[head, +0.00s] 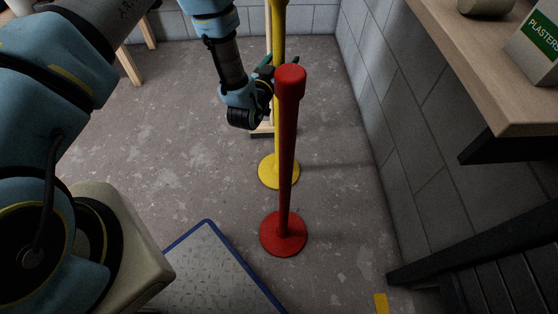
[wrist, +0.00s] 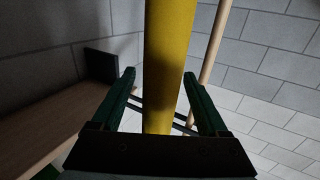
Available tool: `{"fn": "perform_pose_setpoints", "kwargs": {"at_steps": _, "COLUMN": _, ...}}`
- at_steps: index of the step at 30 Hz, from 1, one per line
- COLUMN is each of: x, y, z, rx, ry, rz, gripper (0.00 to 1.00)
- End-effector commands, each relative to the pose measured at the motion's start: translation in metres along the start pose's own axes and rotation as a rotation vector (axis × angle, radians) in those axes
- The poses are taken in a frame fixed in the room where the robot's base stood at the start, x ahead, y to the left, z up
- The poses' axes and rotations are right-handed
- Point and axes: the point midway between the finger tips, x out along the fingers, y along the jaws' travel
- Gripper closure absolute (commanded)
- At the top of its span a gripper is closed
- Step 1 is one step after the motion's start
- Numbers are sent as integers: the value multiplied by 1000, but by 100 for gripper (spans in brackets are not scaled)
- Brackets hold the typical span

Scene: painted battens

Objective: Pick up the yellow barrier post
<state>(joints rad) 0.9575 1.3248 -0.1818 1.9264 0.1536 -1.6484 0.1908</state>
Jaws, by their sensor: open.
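The yellow barrier post (head: 279,172) stands upright on its round base on the floor. In the wrist view the yellow post (wrist: 168,45) runs between the two green fingers of my gripper (wrist: 159,73), with a gap on each side. My gripper (head: 268,66) is open at the post's upper part, and the post's top is out of frame. How deep the post sits between the fingers is hard to tell.
A red post (head: 286,150) stands close in front of the yellow one, near my gripper. A wooden pole (wrist: 213,62) rises behind. A wall and a wooden shelf (head: 450,60) with a plasters box (head: 537,45) are at right. A blue-edged platform (head: 212,275) lies at front left.

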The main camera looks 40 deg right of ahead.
Motion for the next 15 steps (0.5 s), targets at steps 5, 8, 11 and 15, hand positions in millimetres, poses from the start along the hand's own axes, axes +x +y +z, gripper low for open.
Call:
{"fn": "perform_pose_setpoints", "kwargs": {"at_steps": 5, "x": 10, "y": 0, "z": 0, "rx": -1, "ry": 0, "rz": 0, "gripper": 23}}
{"fn": "perform_pose_setpoints", "kwargs": {"at_steps": 8, "x": 10, "y": 0, "z": 0, "rx": -1, "ry": -1, "rz": 0, "gripper": 23}}
{"fn": "perform_pose_setpoints", "kwargs": {"at_steps": 11, "x": 10, "y": 0, "z": 0, "rx": -1, "ry": -1, "rz": 0, "gripper": 26}}
{"fn": "perform_pose_setpoints", "kwargs": {"at_steps": 15, "x": 9, "y": 0, "z": 0, "rx": -1, "ry": -1, "rz": 0, "gripper": 42}}
